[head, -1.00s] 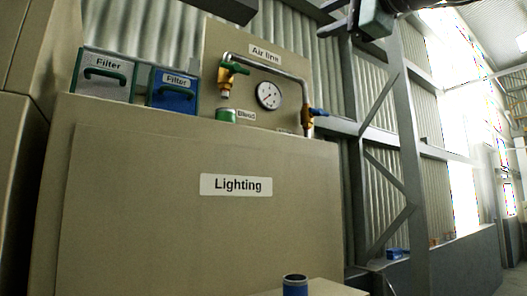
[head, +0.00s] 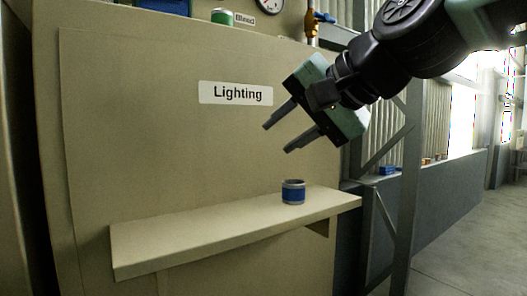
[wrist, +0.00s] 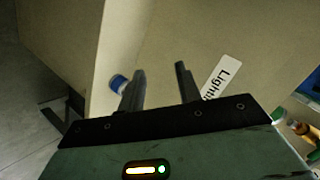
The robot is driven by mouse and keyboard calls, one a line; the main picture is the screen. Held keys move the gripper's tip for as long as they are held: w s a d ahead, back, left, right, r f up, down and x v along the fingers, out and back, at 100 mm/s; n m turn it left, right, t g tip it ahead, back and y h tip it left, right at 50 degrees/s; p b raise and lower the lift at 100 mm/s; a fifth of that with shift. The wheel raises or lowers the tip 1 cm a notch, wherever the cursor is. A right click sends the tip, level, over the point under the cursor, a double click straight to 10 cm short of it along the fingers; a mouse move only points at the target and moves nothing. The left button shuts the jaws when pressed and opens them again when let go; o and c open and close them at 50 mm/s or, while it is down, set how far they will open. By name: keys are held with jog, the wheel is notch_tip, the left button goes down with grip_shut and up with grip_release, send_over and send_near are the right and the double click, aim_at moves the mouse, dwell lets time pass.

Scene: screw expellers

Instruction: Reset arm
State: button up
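My gripper (head: 277,132) is in the upper right half of the head view, in front of the cabinet panel. Its two fingers are apart with nothing between them, so it is open and empty. In the wrist view my gripper (wrist: 160,80) also shows its two fingers spread. Its fingers point down and left in the head view, above the shelf (head: 180,240) and clear of it. The task names no other object.
A blue can (head: 293,192) stands on the shelf below my gripper; the can (wrist: 118,83) also shows in the wrist view. Behind is the cabinet with a "Lighting" label (head: 236,93). A brass valve (head: 312,22) is above. A grey post (head: 408,190) stands at right.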

jog(key=s+d+f+n+g+h, duration=0.15)
jog(key=s+f, duration=0.25)
jog(key=f, duration=0.5)
jog(key=s+f+n+g+h, duration=0.1)
jog(key=s+f+n+g, duration=0.25)
jog(key=f, duration=0.55)
jog(key=s+d+f+n+g+h, duration=0.1)
jog(key=s+d+f+n+h, duration=0.1)
jog(key=s+f, duration=0.4)
jog(key=s+d+f+n+g+h, duration=0.2)
jog(key=s+d+f+n+h, duration=0.1)
jog(key=s+d+f, duration=0.4)
notch_tip(320, 180, down, 2)
jog(key=shift+s+f+n+g, duration=0.15)
jog(key=shift+n+g, duration=0.15)
jog(key=shift+n, duration=0.2)
